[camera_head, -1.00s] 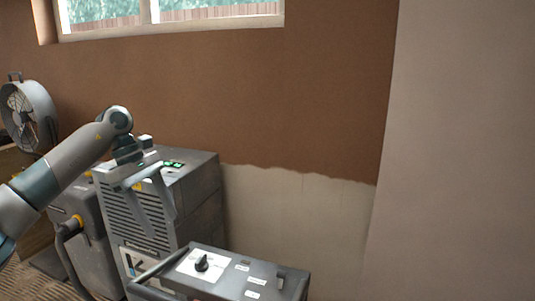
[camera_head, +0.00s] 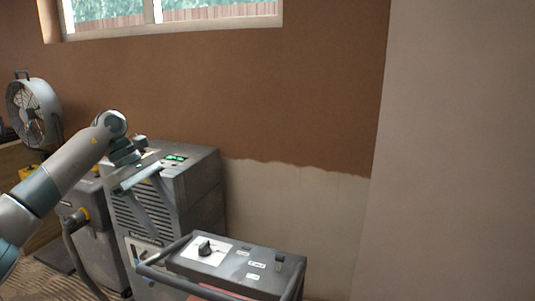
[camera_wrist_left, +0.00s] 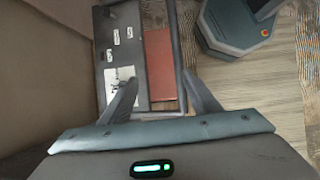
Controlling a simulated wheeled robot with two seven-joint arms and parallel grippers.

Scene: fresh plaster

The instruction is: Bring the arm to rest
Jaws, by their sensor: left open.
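My left arm comes in from the left in the head view. Its gripper (camera_head: 166,229) points down with its two fingers apart and nothing between them. It hangs in front of the grey louvred machine (camera_head: 190,185), above and left of the control cart (camera_head: 228,262). In the left wrist view the open fingers (camera_wrist_left: 160,84) appear over the cart's panel (camera_wrist_left: 122,55) and a red surface (camera_wrist_left: 159,65) beside it. I cannot tell the height between the fingertips and the cart. My right gripper is in neither view.
A drum fan (camera_head: 35,110) stands at the far left. A second grey unit (camera_head: 98,235) with a hose is left of the louvred machine. The partly plastered brown wall (camera_head: 260,100) is behind. A tube handle (camera_head: 175,285) rings the cart.

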